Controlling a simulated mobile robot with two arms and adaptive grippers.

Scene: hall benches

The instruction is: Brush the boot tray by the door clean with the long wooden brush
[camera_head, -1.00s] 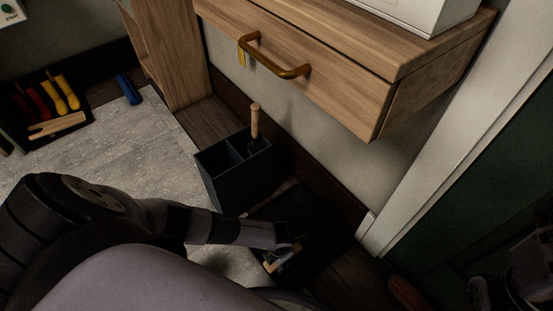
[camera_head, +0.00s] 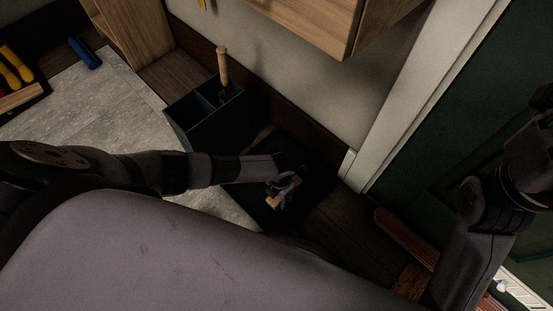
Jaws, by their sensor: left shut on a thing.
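The boot tray (camera_head: 312,172) is a dark, flat tray on the wooden floor near the door frame; shadow hides most of its surface. My left gripper (camera_head: 285,186) is over the tray, shut on a light wooden piece that I take to be the long wooden brush (camera_head: 280,201). Only a short part of it shows, and I cannot tell whether its bristles touch the tray. My right arm is at the right edge of the picture, but its gripper is not in view.
A dark divided caddy (camera_head: 212,132) stands just behind the tray, with an upright wooden handle (camera_head: 223,68) in it. A wooden drawer unit (camera_head: 318,22) overhangs behind. The white door frame (camera_head: 420,90) and green door are at right. A blue object (camera_head: 84,53) lies at upper left.

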